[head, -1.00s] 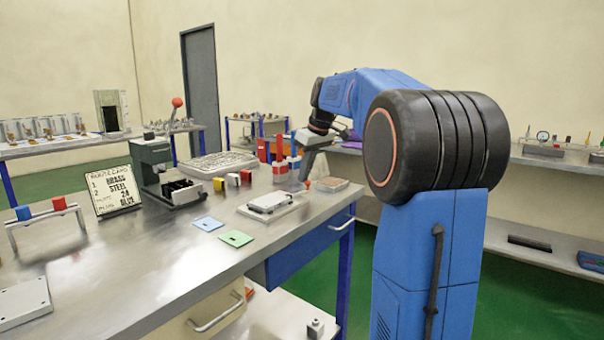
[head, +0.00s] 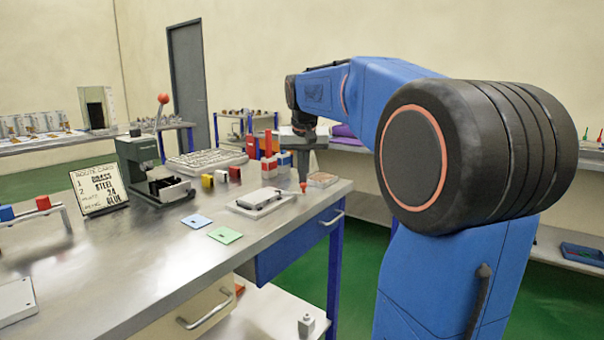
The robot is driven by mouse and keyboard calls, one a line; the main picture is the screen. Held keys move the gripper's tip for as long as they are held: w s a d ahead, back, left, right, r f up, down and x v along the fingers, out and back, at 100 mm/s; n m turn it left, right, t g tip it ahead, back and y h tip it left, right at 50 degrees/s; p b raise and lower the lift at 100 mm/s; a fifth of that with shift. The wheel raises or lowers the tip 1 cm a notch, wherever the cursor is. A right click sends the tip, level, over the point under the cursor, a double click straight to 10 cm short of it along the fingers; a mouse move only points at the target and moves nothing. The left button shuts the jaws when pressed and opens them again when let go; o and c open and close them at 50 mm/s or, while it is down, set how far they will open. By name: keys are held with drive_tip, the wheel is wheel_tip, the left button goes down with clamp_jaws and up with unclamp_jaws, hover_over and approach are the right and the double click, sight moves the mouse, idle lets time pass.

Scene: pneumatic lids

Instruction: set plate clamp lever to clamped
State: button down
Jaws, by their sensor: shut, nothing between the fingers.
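The plate clamp (head: 263,200) is a light metal plate on the near right part of the bench, with a dark bar on top. Its lever ends in a small red knob (head: 303,187) at the plate's right end; the lever's exact angle is too small to tell. My gripper (head: 304,180) points down from the wrist, just above or behind the red knob. It is shut and holds nothing. I cannot tell whether the fingertips touch the knob.
A green press with a red-knobbed handle (head: 138,150), a route card (head: 97,182), a grey tray (head: 205,160) and small coloured blocks (head: 221,176) stand on the bench (head: 150,262). Blue (head: 195,222) and green (head: 224,235) plates lie in front. The near bench middle is clear.

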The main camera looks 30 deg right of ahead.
drive_tip(key=shift+s+a, duration=0.15)
drive_tip(key=shift+s, duration=0.2)
idle(0.5)
drive_tip(key=w+d, duration=0.1)
drive_tip(key=w+d+r, duration=0.1)
drive_tip(key=w, duration=0.1)
drive_tip(key=shift+w+d, duration=0.15)
drive_tip(key=v, duration=0.9)
drive_tip(key=shift+a+r, duration=0.2)
drive_tip(key=shift+r, duration=0.15)
drive_tip(key=s+a+f+n, duration=0.2)
drive_tip(key=s+a+f, duration=0.4)
drive_tip(key=s+f, duration=0.3)
drive_tip(key=s+a+f+n+t+y, duration=0.1)
drive_tip(key=s+a+f+n, duration=0.1)
drive_tip(key=s+a+f, duration=0.4)
drive_tip(key=s+a+f+n+y, duration=0.1)
drive_tip(key=s+a+f, duration=0.5)
drive_tip(key=s+f, duration=0.8)
wheel_tip(320, 180, down, 3)
drive_tip(key=shift+s+a+r+n, duration=0.2)
drive_tip(key=shift+a+n, duration=0.2)
drive_tip(key=shift+n, duration=0.3)
